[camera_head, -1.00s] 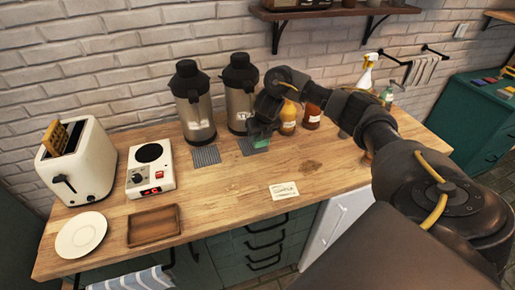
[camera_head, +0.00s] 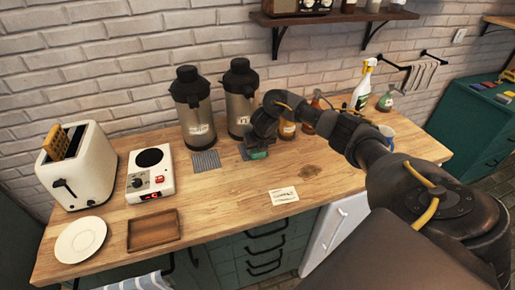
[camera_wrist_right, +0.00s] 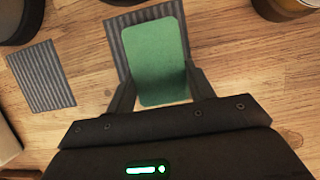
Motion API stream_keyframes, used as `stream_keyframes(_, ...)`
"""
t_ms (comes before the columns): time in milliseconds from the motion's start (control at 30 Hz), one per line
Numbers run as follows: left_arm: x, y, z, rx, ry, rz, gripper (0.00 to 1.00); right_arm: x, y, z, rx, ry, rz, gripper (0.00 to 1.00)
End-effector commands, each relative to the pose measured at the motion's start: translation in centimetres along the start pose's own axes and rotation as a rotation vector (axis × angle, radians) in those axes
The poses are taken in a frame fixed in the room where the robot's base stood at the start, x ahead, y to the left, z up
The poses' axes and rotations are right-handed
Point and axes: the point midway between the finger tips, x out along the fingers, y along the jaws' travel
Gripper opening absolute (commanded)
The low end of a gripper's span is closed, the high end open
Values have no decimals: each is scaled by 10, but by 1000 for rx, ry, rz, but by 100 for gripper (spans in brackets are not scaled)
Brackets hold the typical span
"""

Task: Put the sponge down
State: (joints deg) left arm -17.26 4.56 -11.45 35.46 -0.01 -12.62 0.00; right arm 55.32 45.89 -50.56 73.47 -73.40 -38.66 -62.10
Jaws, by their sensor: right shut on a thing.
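The green sponge (camera_wrist_right: 160,55) is between the fingers of my right gripper (camera_wrist_right: 160,90) in the right wrist view. My right gripper is shut on it. The sponge lies over a grey ribbed mat (camera_wrist_right: 116,35), covering much of it; I cannot tell whether it touches the mat. In the head view the sponge (camera_head: 258,155) shows as a small green patch under my right gripper (camera_head: 258,148), low over the counter in front of the right-hand flask. My left gripper is not in view.
Two flasks (camera_head: 192,108) (camera_head: 241,97) stand behind the mats. A second ribbed mat (camera_head: 206,161) lies to the left, bare. Bottles (camera_head: 287,126) stand close to my right arm. A hot plate (camera_head: 150,175), toaster (camera_head: 78,165), wooden tray (camera_head: 153,230) and white plate (camera_head: 80,240) are at left. The front middle counter holds a card (camera_head: 284,196).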

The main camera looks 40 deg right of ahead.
Motion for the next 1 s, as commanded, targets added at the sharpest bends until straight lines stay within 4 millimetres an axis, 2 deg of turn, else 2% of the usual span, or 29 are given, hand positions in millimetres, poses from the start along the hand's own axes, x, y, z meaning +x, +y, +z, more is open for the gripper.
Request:
stream_keyframes(100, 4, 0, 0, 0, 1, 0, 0, 4, 0, -2, 0, 0, 0, 28)
stream_keyframes(133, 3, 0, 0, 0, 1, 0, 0, 3, 0, -1, 0, 0, 0, 57)
stream_keyframes(267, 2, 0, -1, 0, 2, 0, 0, 2, 0, -1, 0, 0, 0, 74)
stream_keyframes(533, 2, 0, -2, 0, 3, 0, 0, 2, 0, -1, 0, 0, 0, 75)
stream_keyframes(667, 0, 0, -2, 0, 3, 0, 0, -5, 0, 1, -1, -1, 1, 75)
stream_keyframes(767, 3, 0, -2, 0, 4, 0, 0, -20, 0, 2, -2, -4, 1, 75)
stream_keyframes(900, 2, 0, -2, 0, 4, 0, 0, -52, -1, 2, -3, -6, 0, 75)
stream_keyframes(1000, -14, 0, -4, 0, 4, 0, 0, -78, -1, 5, -4, -6, -2, 75)
